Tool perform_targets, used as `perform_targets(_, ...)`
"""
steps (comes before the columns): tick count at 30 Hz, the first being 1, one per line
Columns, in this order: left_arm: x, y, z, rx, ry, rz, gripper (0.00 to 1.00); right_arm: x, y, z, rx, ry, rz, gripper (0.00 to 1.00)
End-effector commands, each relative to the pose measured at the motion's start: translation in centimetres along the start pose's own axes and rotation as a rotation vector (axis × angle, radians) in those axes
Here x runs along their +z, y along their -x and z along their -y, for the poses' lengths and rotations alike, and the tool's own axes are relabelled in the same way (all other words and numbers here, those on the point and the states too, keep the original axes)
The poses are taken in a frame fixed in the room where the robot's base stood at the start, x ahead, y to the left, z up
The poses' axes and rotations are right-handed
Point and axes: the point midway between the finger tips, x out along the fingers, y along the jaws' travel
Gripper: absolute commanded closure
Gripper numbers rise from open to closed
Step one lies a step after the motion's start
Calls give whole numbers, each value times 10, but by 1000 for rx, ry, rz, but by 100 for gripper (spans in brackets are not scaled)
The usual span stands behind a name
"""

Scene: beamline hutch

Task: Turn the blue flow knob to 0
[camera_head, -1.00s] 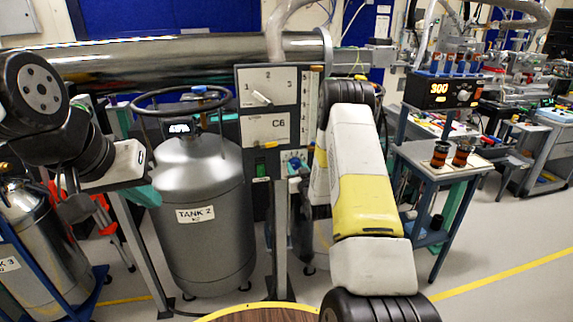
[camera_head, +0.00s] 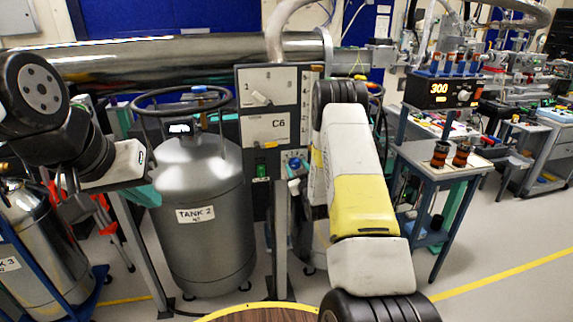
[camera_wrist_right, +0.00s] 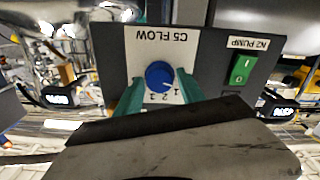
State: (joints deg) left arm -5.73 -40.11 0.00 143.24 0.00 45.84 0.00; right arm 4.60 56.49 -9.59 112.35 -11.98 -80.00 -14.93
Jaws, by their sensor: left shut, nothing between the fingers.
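The blue flow knob (camera_wrist_right: 159,75) sits on a white plate labelled C5 FLOW (camera_wrist_right: 160,45), which appears upside down in the right wrist view. Small numbers, among them 1, 2 and 3, show around the knob's lower side. The knob also shows small in the head view (camera_head: 295,163). My right gripper (camera_wrist_right: 158,82) has one teal finger on each side of the knob, with a narrow gap showing on both sides. It is open around the knob. My left gripper (camera_head: 72,203) is shut and empty at the left, far from the panel.
A green N2 PUMP switch (camera_wrist_right: 242,69) is beside the knob plate. The C6 panel (camera_head: 267,129) is above it in the head view. TANK 2 (camera_head: 200,190) stands left of the panel post. A side table (camera_head: 440,160) is at the right.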

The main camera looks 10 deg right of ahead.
Motion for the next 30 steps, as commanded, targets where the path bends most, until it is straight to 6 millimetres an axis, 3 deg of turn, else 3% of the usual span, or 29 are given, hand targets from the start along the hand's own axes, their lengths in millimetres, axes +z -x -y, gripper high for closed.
perform_targets(12, 0, 0, 0, 0, 0, 0, 100, 0, 3, 0, 0, -2, 1, 41)
perform_targets(24, 0, 0, 0, 0, 0, 0, 100, 1, 64, -1, 1, -1, 3, 41)
perform_targets(30, 0, 0, 0, 0, 0, 0, 100, 0, 78, 0, 0, -1, 1, 41)
